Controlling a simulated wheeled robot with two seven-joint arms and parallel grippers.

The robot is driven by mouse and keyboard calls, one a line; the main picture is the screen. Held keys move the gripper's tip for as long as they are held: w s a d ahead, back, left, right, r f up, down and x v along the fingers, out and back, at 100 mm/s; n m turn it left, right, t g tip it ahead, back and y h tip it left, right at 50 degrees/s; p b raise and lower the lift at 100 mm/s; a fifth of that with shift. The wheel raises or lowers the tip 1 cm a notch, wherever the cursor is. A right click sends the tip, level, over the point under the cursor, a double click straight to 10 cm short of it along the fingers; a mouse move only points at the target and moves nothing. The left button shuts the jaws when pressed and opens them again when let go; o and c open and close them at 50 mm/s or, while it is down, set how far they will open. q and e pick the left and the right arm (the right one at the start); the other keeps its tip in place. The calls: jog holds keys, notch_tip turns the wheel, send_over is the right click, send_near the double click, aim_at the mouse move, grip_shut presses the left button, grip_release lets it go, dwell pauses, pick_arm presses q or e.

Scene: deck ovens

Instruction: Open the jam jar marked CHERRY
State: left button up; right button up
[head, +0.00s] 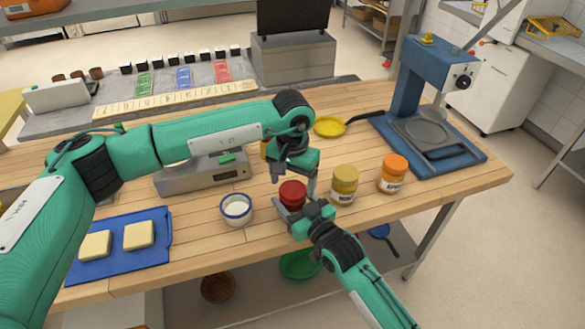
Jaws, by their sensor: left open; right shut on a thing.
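A jar with a red lid (292,190) stands on the wooden table in front of me. Its label is hidden, so I cannot read CHERRY on it. My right gripper (294,208) comes from the lower right and is shut on the body of this jar. My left gripper (294,182) points down from above, open, with its fingers on either side of the red lid; I cannot tell whether they touch it. A gold-lidded jar (344,182) and an orange-lidded jar (393,173) stand to the right, their small labels hard to read.
A blue-rimmed bowl (236,209) stands left of the red-lidded jar. A scale (187,181) is behind it. A blue board (118,262) with two pale blocks lies at left. A yellow pan (330,126) and a blue press (425,110) stand at the back right.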

pick_arm(q)
jog(key=shift+f, duration=0.65)
